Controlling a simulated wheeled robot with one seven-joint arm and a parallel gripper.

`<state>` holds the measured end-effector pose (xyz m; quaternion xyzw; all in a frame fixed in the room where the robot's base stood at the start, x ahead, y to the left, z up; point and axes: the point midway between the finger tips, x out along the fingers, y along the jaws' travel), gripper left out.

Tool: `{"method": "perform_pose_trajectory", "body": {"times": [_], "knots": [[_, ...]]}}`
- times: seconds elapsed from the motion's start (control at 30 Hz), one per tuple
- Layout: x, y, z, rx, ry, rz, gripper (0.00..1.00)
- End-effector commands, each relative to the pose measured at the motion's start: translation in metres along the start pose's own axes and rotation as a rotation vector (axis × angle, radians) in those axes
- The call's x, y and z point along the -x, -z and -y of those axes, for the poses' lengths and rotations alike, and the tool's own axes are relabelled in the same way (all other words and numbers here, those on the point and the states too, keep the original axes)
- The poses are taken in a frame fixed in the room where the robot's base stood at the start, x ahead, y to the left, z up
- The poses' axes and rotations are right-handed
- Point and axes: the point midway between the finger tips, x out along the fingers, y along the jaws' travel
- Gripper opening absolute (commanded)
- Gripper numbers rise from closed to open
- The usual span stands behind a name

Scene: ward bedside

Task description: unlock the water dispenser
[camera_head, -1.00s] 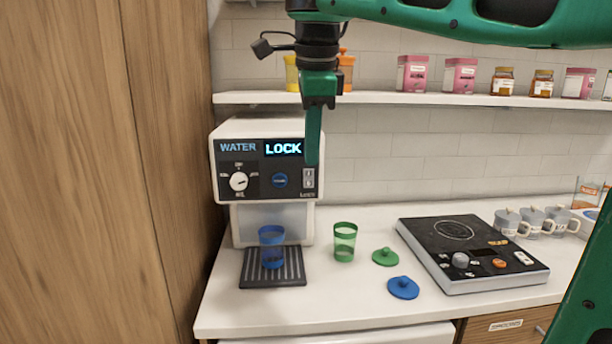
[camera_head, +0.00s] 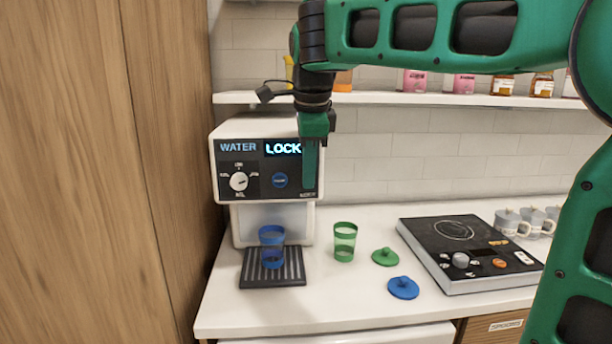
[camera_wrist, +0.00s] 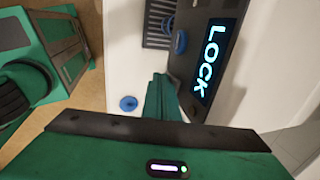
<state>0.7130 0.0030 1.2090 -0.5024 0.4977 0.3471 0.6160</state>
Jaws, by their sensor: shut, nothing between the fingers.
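The white water dispenser (camera_head: 264,128) stands on the counter at the left, with a dark front panel. Its display (camera_head: 282,148) reads LOCK; the display also shows in the wrist view (camera_wrist: 210,62). A white knob (camera_head: 239,181) and a blue round button (camera_head: 280,180) are on the panel. My gripper (camera_head: 310,186) is shut and empty, pointing down in front of the panel's right side. It hides the lock switch there. In the wrist view its fingers (camera_wrist: 160,98) are together beside the panel; I cannot tell whether they touch it.
A blue cup (camera_head: 271,247) stands on the dispenser's drip tray (camera_head: 272,281). A green cup (camera_head: 344,242), a green lid (camera_head: 385,257) and a blue lid (camera_head: 403,288) are to the right. An induction cooker (camera_head: 470,252) and grey mugs (camera_head: 512,223) stand farther right. A shelf (camera_head: 440,99) runs above.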

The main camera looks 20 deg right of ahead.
Motion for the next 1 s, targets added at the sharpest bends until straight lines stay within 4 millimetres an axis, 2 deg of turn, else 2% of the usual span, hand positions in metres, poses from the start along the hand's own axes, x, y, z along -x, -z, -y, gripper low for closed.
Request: {"method": "perform_pose_trajectory", "body": {"times": [0.67, 1.0], "knots": [[-0.004, 0.000, 0.004, 0.000, 0.001, 0.000, 0.00], [0.005, 0.000, 0.007, 0.000, 0.003, 0.000, 0.00]]}}
